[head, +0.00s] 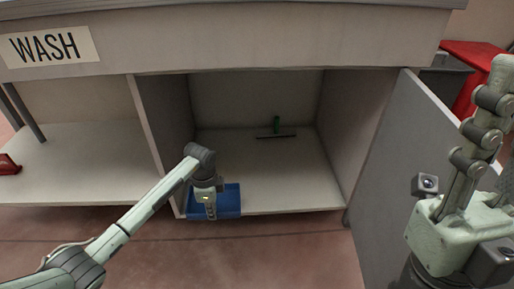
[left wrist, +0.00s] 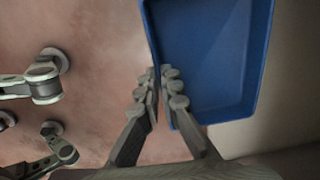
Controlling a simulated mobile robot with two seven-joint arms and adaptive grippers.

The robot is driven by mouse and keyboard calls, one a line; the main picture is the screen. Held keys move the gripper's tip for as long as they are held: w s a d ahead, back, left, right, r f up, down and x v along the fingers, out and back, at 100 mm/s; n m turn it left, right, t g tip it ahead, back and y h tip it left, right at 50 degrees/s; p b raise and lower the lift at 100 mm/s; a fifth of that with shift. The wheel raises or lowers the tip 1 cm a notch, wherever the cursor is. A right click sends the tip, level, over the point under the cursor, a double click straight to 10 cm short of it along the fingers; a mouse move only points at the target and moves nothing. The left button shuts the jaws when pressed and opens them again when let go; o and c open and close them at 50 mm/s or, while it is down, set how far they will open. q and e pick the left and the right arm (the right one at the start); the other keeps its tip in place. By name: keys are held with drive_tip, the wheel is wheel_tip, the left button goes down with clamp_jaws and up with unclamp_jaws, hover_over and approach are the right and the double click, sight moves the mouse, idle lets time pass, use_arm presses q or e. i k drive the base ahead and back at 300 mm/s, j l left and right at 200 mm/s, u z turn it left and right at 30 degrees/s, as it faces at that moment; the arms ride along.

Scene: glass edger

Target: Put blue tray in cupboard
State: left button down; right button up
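The blue tray (head: 229,203) is at the front left corner of the open cupboard (head: 262,180), overlapping the front edge of its floor. I cannot tell whether it rests there or hangs above it. My left gripper (head: 210,212) is at the tray. In the left wrist view its fingers (left wrist: 160,90) close on the wall of the tray (left wrist: 215,55), one finger outside and one inside. The tray looks empty where it shows. My right arm (head: 450,225) stands at the right edge; its fingertips are not clear.
The grey cupboard door (head: 400,165) stands open on the right. A divider (head: 163,130) stands at the left. The middle of the cupboard floor is clear.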

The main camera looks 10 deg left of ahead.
sight(242, 184)
drive_tip(key=i+j, duration=0.2)
drive_tip(key=i, duration=0.2)
drive_tip(key=i+j, duration=0.15)
drive_tip(key=i, duration=0.3)
